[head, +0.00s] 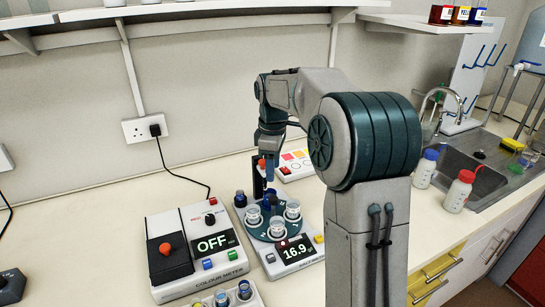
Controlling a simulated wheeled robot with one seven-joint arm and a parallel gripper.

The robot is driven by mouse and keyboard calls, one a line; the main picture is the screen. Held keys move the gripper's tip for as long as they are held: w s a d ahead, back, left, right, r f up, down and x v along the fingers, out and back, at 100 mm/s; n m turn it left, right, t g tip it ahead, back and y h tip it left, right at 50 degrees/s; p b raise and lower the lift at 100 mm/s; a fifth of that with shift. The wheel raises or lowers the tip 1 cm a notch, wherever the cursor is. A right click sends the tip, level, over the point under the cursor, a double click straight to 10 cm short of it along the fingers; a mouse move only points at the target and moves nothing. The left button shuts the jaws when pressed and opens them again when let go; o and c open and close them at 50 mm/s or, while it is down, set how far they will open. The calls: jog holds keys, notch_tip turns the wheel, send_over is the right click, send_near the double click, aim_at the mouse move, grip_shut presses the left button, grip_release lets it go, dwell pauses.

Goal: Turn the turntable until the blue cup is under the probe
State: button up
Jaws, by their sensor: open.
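The turntable (262,232) is a dark teal disc on a white unit whose display (298,252) reads 16.9. Several small cups stand around its rim. Clear or white ones show at the left, front and right, such as the right cup (292,210). A blue cup (270,196) appears at the back of the disc, partly hidden. A dark upright post (258,178) stands behind the disc; I cannot make out the probe tip clearly. My gripper (268,168) points down above the back of the turntable, open. Whether it touches anything is too small to tell.
A colour meter (209,240) reading OFF stands left of the turntable. A rack of small vials (243,290) is in front. A white panel with coloured pads (295,163) lies behind. Bottles (458,190) and a sink (470,160) are at right.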

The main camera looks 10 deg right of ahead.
jog(key=shift+r, duration=1.7)
jog(key=shift+a+f, duration=0.1)
jog(key=c, duration=0.6)
jog(key=a+f+h+b, duration=0.1)
jog(key=a+f, duration=0.1)
jog(key=f, duration=0.1)
jog(key=s+a+f+g+h+b, duration=0.1)
jog(key=a+f, duration=0.2)
jog(key=s+a+f+g+h+b, duration=0.1)
jog(key=a+f+b, duration=0.1)
jog(key=f, duration=0.1)
jog(key=shift+s+a+f+m, duration=0.1)
jog(key=shift+a+f+m, duration=0.2)
jog(key=shift+a+f, duration=0.05)
grip_shut()
send_near(263, 234)
jog(key=shift+h, duration=0.4)
jog(key=x, duration=0.6)
jog(key=shift+a+f, duration=0.2)
jog(key=shift+a, duration=0.1)
